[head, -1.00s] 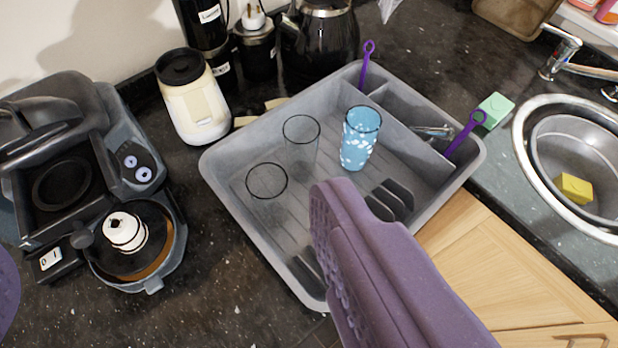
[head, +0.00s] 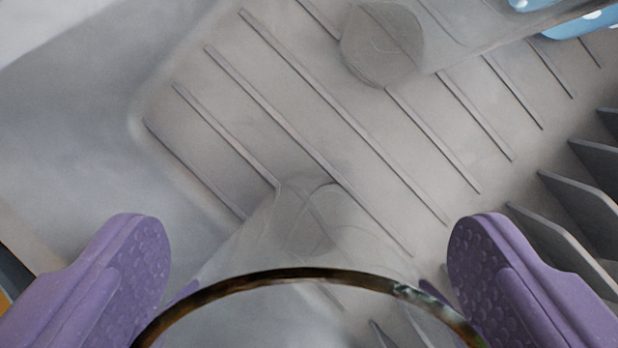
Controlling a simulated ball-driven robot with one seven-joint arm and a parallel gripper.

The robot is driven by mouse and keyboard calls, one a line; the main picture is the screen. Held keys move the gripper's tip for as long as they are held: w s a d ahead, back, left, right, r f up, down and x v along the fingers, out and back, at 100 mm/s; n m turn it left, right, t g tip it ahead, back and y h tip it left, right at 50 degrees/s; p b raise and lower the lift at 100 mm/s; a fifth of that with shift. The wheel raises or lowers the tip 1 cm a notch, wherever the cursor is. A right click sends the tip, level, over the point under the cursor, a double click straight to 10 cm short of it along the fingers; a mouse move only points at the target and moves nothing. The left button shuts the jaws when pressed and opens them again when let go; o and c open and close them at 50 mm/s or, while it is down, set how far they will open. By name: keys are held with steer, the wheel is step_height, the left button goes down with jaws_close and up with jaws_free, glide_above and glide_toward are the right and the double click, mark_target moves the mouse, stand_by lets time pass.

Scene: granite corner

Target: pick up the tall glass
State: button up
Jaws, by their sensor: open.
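A clear glass with a dark rim (head: 315,274) stands in the grey dish rack (head: 190,75), seen from above. Its rim is large and close at the bottom edge, partly cut off, and its base shows faintly through it. My gripper (head: 310,240) is open, with one purple finger on each side of this glass and visible gaps between. A second clear glass (head: 383,45) stands farther off at the top. I cannot tell from this view which clear glass is taller.
A blue spotted glass (head: 575,22) shows at the top right, partly cut off. Dark upright slats (head: 575,215) stand in the rack on the right. The ribbed rack floor on the left is bare.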

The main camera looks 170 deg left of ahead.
steer(key=shift+w+f, duration=0.15)
steer(key=shift+f, duration=0.25)
steer(key=shift+c, duration=0.4)
steer(key=c, duration=1.1)
